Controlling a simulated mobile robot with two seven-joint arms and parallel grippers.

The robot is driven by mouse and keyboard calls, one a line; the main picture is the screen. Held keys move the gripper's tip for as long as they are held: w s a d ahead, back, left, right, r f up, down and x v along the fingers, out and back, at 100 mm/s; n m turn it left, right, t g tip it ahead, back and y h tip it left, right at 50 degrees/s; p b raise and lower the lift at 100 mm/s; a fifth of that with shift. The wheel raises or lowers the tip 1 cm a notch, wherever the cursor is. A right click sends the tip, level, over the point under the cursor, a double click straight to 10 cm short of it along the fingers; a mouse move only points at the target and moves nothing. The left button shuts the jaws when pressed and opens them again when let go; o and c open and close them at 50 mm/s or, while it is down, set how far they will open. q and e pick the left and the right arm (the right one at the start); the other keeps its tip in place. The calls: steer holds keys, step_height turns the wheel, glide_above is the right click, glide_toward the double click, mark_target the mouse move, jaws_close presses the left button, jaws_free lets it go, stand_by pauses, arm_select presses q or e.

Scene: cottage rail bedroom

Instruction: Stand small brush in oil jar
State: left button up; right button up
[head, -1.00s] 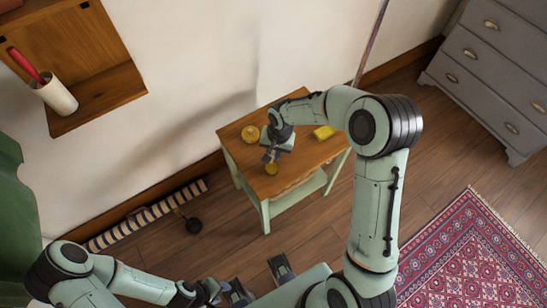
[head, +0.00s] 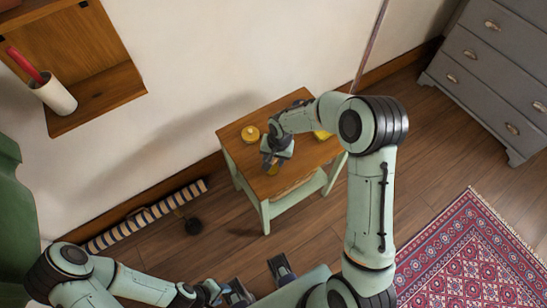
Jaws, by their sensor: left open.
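A round yellow jar-like object (head: 250,134) stands at the back left of the small wooden table (head: 245,160). I cannot tell for sure whether it is the oil jar. My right gripper (head: 270,163) points down over the table's front left part, to the right of and nearer than that object. Its fingertips are small and partly hidden by my wrist, so I cannot tell whether they hold anything. I cannot make out a small brush on the table. My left gripper (head: 260,281) is open and empty, low in front of the table.
A yellow object (head: 322,134) lies at the table's right, partly behind my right arm. A wall shelf (head: 100,95) holds a white cup (head: 58,97) with a red-handled item. A striped roll (head: 150,215) lies along the wall. A grey dresser (head: 490,75) and patterned rug (head: 470,255) are right.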

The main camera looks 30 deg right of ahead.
step_height(320, 180, up, 13)
steer(key=s+d, duration=0.1)
steer(key=shift+s+d+p, duration=0.2)
steer(key=shift+p, duration=0.2)
stand_by(0.5)
